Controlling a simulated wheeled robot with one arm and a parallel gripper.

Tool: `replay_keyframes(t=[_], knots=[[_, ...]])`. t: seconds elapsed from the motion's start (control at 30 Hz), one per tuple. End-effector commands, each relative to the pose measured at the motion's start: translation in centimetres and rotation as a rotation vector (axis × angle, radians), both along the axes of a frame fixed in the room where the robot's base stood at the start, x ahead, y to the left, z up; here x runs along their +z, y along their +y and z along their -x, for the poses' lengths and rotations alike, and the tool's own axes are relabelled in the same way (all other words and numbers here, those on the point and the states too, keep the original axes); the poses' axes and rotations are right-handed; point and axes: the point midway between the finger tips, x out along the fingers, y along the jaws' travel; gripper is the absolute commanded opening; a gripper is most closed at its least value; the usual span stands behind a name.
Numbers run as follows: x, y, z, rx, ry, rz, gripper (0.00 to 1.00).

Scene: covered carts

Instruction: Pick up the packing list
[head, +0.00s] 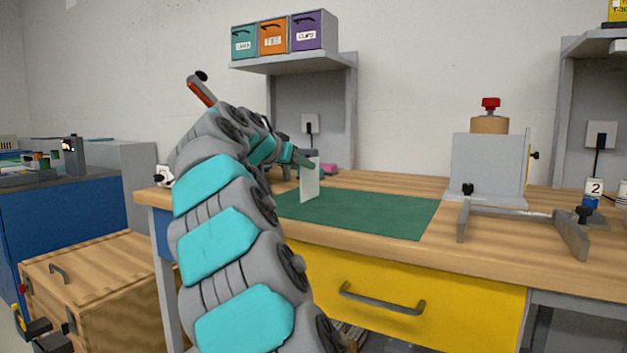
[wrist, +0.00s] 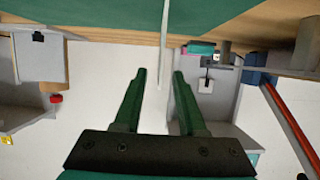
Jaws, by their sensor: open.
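A thin white upright sheet, which looks like the packing list (head: 309,184), is over the left part of the green mat in the head view. No writing on it can be read. In the head view my gripper (head: 305,158) is at the sheet's upper edge. I cannot tell what holds the sheet upright.
The green mat (head: 385,213) lies on the wooden bench (head: 380,252) above a yellow drawer (head: 345,285). A grey fixture with a red knob (head: 490,104) and a metal frame (head: 510,217) stand to the right. Labelled bins (head: 273,38) sit on a shelf above. A wooden crate (head: 110,285) is at lower left.

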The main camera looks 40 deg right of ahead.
Motion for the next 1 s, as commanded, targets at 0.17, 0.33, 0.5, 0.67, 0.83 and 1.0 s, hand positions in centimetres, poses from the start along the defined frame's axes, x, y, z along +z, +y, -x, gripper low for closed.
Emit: replay_keyframes(t=[0.17,0.33,0.5,0.67,0.83,1.0], knots=[[-0.5,-1.3,-0.5,-0.002,0.001,-0.002,0.40],[-1.5,-3.6,-1.4,-0.001,0.001,-0.003,0.40],[-1.9,-4.7,-1.9,0.000,0.000,-0.001,0.40],[-1.9,-4.7,-1.9,0.000,0.000,-0.001,0.40],[-1.9,-4.7,-1.9,0.000,0.000,-0.001,0.23],[-1.9,-4.7,-1.9,0.000,0.000,-0.001,0.04]])
